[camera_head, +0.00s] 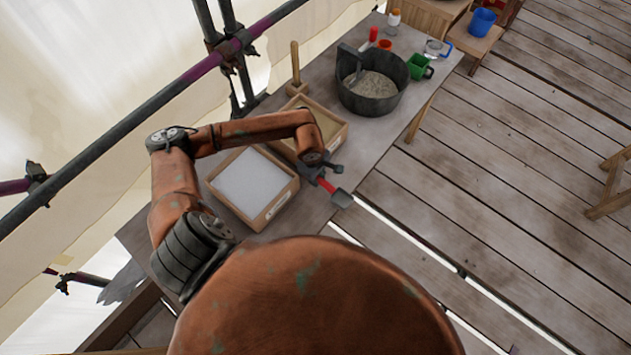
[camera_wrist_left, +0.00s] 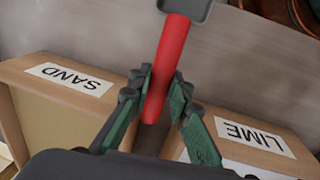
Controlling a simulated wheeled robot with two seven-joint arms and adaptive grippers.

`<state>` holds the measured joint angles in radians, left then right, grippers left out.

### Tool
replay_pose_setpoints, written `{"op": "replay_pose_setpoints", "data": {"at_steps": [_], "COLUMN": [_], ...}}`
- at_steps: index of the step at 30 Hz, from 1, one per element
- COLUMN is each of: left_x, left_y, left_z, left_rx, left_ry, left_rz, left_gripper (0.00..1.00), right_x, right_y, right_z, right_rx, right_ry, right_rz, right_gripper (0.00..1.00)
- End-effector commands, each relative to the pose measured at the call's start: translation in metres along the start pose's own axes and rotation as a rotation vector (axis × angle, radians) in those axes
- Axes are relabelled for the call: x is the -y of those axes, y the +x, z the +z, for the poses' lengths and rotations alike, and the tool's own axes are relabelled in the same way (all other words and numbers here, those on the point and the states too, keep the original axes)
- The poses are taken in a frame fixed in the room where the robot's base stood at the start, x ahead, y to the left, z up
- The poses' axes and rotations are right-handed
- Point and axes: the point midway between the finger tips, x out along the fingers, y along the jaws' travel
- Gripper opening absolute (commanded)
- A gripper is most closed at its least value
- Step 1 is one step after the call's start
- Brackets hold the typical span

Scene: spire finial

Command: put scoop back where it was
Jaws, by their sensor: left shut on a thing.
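The scoop (camera_head: 341,198) has a red handle and a grey metal head. My left gripper (camera_head: 318,175) is shut on its red handle, at the right edge of the two boxes. In the left wrist view the gripper's fingers (camera_wrist_left: 160,100) clasp the red handle (camera_wrist_left: 170,62), and the scoop's grey head (camera_wrist_left: 187,8) points to the top, partly cut off. Below are a box labelled SAND (camera_wrist_left: 70,78) and a box labelled LIME (camera_wrist_left: 250,135). In the head view the lime box (camera_head: 263,220) holds white powder and the sand box (camera_head: 341,141) is partly hidden by my arm. My right gripper is not in view.
A dark bucket (camera_head: 400,100) of grey mix stands farther along the bench (camera_head: 330,65), with a wooden mallet (camera_head: 295,75) to its left. A green cup (camera_head: 419,66), a clear jug (camera_head: 434,49) and small red containers (camera_head: 384,45) stand beyond. Scaffold poles (camera_head: 130,122) run along the left.

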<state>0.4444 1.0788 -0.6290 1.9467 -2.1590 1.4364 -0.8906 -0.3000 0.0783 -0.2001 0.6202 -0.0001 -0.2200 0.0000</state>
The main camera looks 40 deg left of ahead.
Motion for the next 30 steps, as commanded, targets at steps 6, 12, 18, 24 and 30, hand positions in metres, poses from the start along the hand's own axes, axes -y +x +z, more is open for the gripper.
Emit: {"op": "replay_pose_setpoints", "data": {"at_steps": [6, 12, 18, 24, 30], "left_x": [0.008, 0.008, 0.008, 0.009, 0.009], "left_y": [0.028, 0.037, 0.039, 0.040, 0.040], "left_z": [-0.005, -0.005, -0.005, -0.005, -0.005], "left_rx": [0.001, -0.001, -0.001, -0.001, -0.001], "left_ry": [-0.002, 0.000, 0.000, 0.000, 0.000], "left_rz": [-0.005, 0.000, -0.001, -0.001, -0.002], "left_gripper": [0.00, 0.00, 0.00, 0.27, 0.35], "right_x": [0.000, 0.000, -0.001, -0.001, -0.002], "right_y": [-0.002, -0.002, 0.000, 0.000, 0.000], "right_z": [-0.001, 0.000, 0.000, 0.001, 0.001], "right_rx": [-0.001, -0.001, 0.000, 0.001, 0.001], "right_ry": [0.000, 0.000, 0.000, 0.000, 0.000], "right_rz": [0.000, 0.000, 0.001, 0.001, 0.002], "right_gripper": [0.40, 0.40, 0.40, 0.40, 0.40]}}
